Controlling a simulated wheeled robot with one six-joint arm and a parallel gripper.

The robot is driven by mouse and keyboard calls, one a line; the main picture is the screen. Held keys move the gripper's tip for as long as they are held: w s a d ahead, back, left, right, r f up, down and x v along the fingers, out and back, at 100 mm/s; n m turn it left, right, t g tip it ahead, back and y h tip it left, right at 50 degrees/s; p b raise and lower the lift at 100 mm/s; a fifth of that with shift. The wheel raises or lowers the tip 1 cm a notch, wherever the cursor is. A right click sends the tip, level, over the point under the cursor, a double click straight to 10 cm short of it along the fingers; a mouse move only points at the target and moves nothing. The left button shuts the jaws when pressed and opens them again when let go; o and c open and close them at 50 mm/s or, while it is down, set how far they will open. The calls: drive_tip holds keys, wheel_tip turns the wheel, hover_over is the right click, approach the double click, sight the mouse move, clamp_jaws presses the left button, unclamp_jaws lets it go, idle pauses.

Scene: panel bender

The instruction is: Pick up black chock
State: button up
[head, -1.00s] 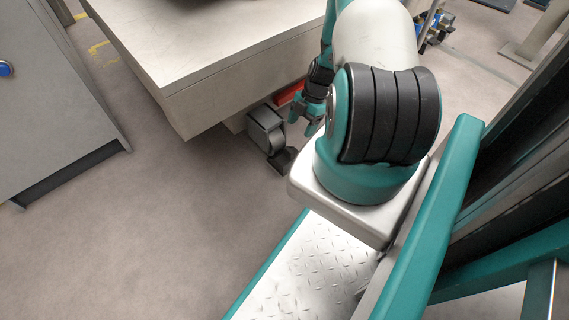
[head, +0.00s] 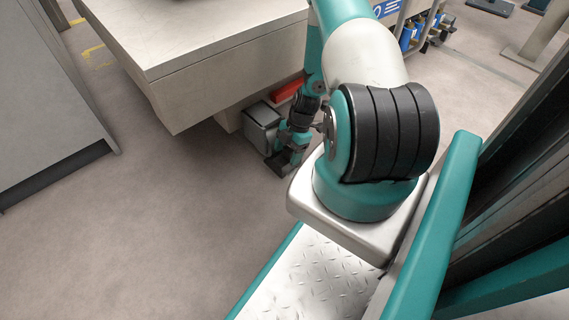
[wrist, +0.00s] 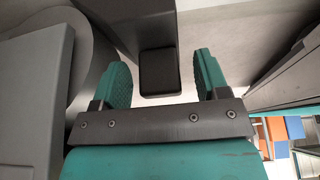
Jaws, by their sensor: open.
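The black chock (wrist: 159,72) is a dark block in the wrist view, with its near end between the two teal fingers of my gripper (wrist: 162,60). A gap shows on each side of it, so the fingers are open around that end and not closed on it. In the head view my gripper (head: 288,152) is low beside the caster under the machine table. The arm and gripper hide most of the chock there.
The grey caster (head: 262,124) stands close beside the gripper and fills the left of the wrist view (wrist: 35,95). The table (head: 225,84) overhangs this spot. A red part (head: 287,91) lies beneath it. Open floor (head: 150,220) lies at lower left.

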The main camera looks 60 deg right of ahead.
drive_tip(key=shift+r, duration=0.1)
drive_tip(key=shift+c, duration=0.5)
clamp_jaws()
